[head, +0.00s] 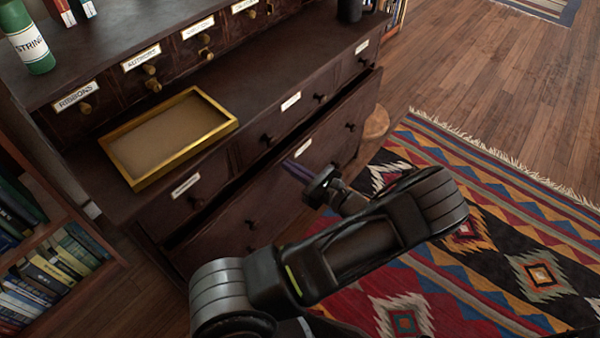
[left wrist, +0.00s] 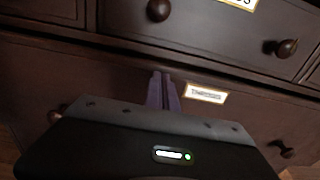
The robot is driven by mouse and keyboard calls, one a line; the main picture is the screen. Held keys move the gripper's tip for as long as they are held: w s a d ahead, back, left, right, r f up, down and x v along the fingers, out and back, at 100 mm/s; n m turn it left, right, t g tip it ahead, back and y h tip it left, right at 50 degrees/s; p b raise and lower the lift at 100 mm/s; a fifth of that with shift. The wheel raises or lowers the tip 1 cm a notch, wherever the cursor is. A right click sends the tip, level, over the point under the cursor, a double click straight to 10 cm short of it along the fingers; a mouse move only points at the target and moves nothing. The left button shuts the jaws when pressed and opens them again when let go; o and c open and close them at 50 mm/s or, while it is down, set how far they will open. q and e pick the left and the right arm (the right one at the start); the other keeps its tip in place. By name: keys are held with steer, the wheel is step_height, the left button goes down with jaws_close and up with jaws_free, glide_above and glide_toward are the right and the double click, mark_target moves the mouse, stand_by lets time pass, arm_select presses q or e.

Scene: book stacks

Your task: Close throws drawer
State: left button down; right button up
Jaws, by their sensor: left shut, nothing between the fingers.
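A wide dark wooden lower drawer (head: 335,138) of the cabinet stands partly pulled out, with a dark gap along its top edge. The drawer front also shows in the left wrist view (left wrist: 240,118), with the label right of the fingers. My left gripper (head: 296,170) is shut and empty at this drawer's front, just below the label. The fingers (left wrist: 163,88) point at the front; I cannot tell whether they touch it. My right gripper is not in view.
Small labelled drawers (head: 142,68) line the back. A bookshelf (head: 55,262) stands at left. A patterned rug (head: 470,235) covers the floor at right.

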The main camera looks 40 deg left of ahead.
mark_target(281, 160)
arm_select(q)
steer(key=a, duration=0.4)
steer(key=shift+s+a, duration=0.1)
steer(key=shift+a+r, duration=0.1)
steer(key=shift+a, duration=0.2)
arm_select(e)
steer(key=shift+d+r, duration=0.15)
arm_select(q)
steer(key=shift+r, duration=0.1)
